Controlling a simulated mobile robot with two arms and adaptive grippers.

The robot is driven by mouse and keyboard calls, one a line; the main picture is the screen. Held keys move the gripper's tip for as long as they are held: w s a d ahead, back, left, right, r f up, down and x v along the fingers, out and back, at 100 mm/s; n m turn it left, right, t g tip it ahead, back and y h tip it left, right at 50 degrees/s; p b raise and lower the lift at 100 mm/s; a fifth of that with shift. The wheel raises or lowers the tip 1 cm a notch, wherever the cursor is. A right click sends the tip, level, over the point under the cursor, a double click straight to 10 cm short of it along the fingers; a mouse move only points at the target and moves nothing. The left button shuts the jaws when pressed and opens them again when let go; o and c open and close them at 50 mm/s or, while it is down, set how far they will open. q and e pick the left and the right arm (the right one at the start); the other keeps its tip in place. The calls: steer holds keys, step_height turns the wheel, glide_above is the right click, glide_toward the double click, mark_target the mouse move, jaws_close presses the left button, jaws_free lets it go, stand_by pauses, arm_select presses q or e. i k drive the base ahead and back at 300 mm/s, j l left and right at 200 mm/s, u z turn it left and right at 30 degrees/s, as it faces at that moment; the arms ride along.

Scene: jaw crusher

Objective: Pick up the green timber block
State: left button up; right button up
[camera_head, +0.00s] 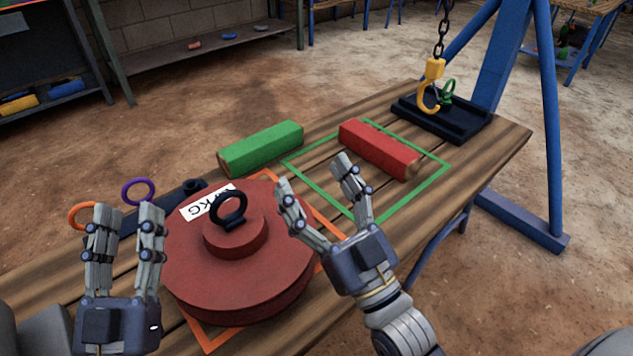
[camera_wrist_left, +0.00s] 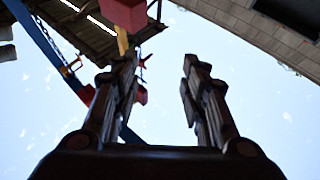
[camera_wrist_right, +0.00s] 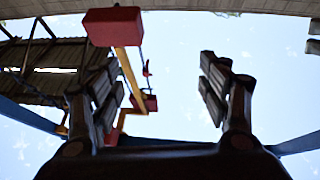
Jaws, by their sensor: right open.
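The green timber block (camera_head: 261,149) lies on the wooden table at its far left edge in the head view, behind the red round weight. My right gripper (camera_head: 315,175) is open and empty, above the table to the right of the weight and nearer than the green block. Its open fingers also show in the right wrist view (camera_wrist_right: 222,90). My left gripper (camera_head: 125,212) is open and empty at the left of the weight, with its fingers pointing up. It also shows open in the left wrist view (camera_wrist_left: 155,85). Neither wrist view shows the green block.
The red weight (camera_head: 285,262) with a black ring stands on the table. A red block (camera_head: 380,149) lies inside a green outline (camera_head: 425,181). A yellow hook (camera_head: 428,97) hangs on a chain over a black tray (camera_head: 470,130). Purple (camera_head: 138,181) and orange (camera_head: 73,216) rings stand left.

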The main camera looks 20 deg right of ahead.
mark_target(236, 160)
steer(key=k+l, duration=0.3)
steer(key=k, duration=0.15)
steer(key=k+l, duration=0.25)
steer(key=k, duration=0.2)
